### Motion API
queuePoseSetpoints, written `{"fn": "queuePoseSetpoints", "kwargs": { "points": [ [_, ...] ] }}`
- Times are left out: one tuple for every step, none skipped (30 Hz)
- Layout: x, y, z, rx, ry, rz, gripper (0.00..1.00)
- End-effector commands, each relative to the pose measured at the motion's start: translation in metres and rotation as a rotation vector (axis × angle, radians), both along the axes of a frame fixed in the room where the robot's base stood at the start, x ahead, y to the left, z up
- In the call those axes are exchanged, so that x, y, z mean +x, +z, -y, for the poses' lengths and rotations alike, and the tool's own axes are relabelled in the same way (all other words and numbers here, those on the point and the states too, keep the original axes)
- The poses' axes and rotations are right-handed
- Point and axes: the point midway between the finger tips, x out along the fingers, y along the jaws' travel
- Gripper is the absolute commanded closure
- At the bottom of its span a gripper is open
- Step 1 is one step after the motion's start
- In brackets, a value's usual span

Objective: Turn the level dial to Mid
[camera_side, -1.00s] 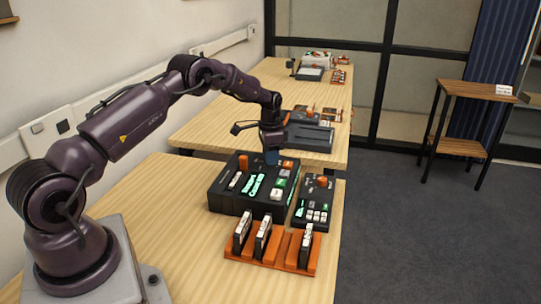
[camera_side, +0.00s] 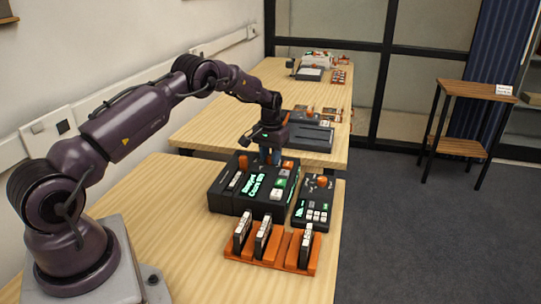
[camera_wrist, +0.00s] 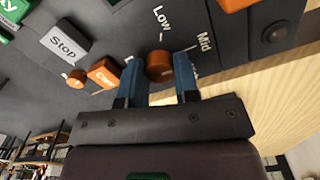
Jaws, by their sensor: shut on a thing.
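The level dial (camera_wrist: 159,66) is a small orange-brown round knob on a dark grey panel in the wrist view. The label Low (camera_wrist: 162,18) stands above it and the label Mid (camera_wrist: 204,42) to its right. The dial's pointer does not show clearly, so I cannot tell its setting. My gripper (camera_wrist: 160,72) has one blue finger on each side of the dial and is shut on it. In the side view my gripper (camera_side: 270,157) points down at the back of the black control box (camera_side: 232,198) and hides the dial.
The box has a lit green display (camera_side: 253,187), a Stop button (camera_wrist: 64,43) and an orange button (camera_wrist: 104,73) beside the dial. A smaller keypad unit (camera_side: 314,205) with an orange knob stands to the right. An orange rack (camera_side: 272,256) with upright black pieces lies in front.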

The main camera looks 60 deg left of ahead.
Motion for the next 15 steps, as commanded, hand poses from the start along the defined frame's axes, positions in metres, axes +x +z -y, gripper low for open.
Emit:
{"fn": "queuePoseSetpoints", "kwargs": {
  "points": [
    [0.0003, 0.0013, -0.0001, 0.000, 0.014, 0.001, 0.95],
    [0.0003, 0.0013, -0.0001, 0.000, 0.021, 0.001, 0.95],
    [0.0002, 0.0013, -0.0002, 0.000, 0.030, 0.001, 0.95],
    [0.0003, 0.0013, -0.0003, 0.000, 0.036, 0.001, 0.95],
    [0.0003, 0.0014, -0.0003, 0.000, 0.040, 0.001, 0.95],
    [0.0003, 0.0014, -0.0003, 0.001, 0.045, 0.000, 0.95],
    [0.0003, 0.0014, -0.0003, 0.001, 0.048, 0.000, 0.95],
    [0.0003, 0.0014, -0.0003, 0.001, 0.050, 0.000, 0.95],
    [0.0003, 0.0014, -0.0003, 0.001, 0.051, 0.000, 0.95],
    [0.0003, 0.0014, -0.0003, 0.001, 0.052, 0.000, 0.95],
    [0.0003, 0.0014, -0.0003, 0.001, 0.053, 0.000, 0.95],
    [0.0003, 0.0015, -0.0004, 0.001, 0.053, 0.000, 0.95],
    [0.0003, 0.0015, -0.0003, 0.001, 0.053, 0.000, 0.95],
    [0.0003, 0.0015, -0.0003, 0.001, 0.053, 0.000, 0.95],
    [0.0003, 0.0015, -0.0003, 0.001, 0.053, 0.000, 0.95]
  ]
}}
